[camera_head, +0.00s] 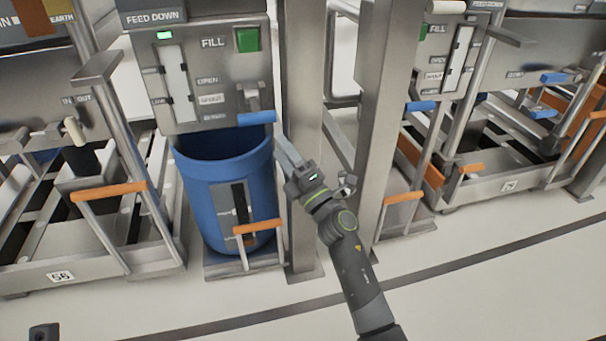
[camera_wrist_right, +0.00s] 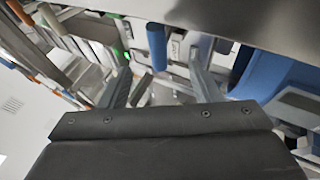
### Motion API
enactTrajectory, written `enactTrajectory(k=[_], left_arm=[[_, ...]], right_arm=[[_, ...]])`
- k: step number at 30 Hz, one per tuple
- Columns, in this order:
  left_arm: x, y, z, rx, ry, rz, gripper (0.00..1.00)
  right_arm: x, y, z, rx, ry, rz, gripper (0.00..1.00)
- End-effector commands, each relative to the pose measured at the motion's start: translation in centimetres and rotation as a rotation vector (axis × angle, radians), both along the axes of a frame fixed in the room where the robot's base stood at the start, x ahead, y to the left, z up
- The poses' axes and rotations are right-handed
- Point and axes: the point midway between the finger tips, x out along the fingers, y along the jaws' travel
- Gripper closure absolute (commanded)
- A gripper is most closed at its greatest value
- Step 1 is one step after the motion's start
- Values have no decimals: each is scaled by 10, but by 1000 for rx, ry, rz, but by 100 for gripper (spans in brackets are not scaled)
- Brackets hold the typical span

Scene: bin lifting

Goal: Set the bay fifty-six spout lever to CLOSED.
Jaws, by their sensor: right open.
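The spout lever has a blue handle (camera_head: 256,117) and a grey pivot on the front of a grey machine panel (camera_head: 205,75). The handle sits low, beside the lowest of the labels under OPEN and SPOUT; that label is too small to read. In the right wrist view a blue bar (camera_wrist_right: 157,46), which looks like this handle, shows beyond the finger gap. My right gripper (camera_head: 305,143) is open and empty, to the right of the handle and slightly below it, apart from it.
A blue bin (camera_head: 195,200) stands below the panel. A grey post (camera_head: 302,200) rises close by my right gripper. A plate reading 56 (camera_head: 61,277) is on the left frame. A similar bay with a blue handle (camera_head: 421,106) is on the right. The front floor is clear.

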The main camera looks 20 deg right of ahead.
Motion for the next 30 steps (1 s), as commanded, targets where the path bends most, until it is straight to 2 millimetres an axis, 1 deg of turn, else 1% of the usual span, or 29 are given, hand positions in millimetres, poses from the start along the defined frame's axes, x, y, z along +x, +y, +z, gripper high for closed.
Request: enactTrajectory(k=[1,3,9,15,23,24,27,29,30], left_arm=[[0,0,2,3,3,-2,49],[0,0,2,6,4,-5,49],[0,0,4,12,4,-10,49],[-1,0,4,11,4,-11,49],[-1,0,4,9,3,-10,49],[0,0,4,7,4,-9,49],[4,2,5,-1,27,-7,49],[11,4,8,-9,71,-8,49],[19,6,9,-17,117,-9,49]], right_arm=[[-10,-5,-5,0,3,-1,43],[-21,-10,-12,-1,3,-1,43],[-46,-22,-25,0,1,-1,43],[-57,-27,-30,-1,-2,1,43],[-57,-27,-31,0,-2,0,43],[-57,-27,-31,0,-2,0,45],[-58,-27,-29,10,3,6,58],[-59,-27,-27,33,12,18,66],[-60,-26,-25,56,23,29,71]])
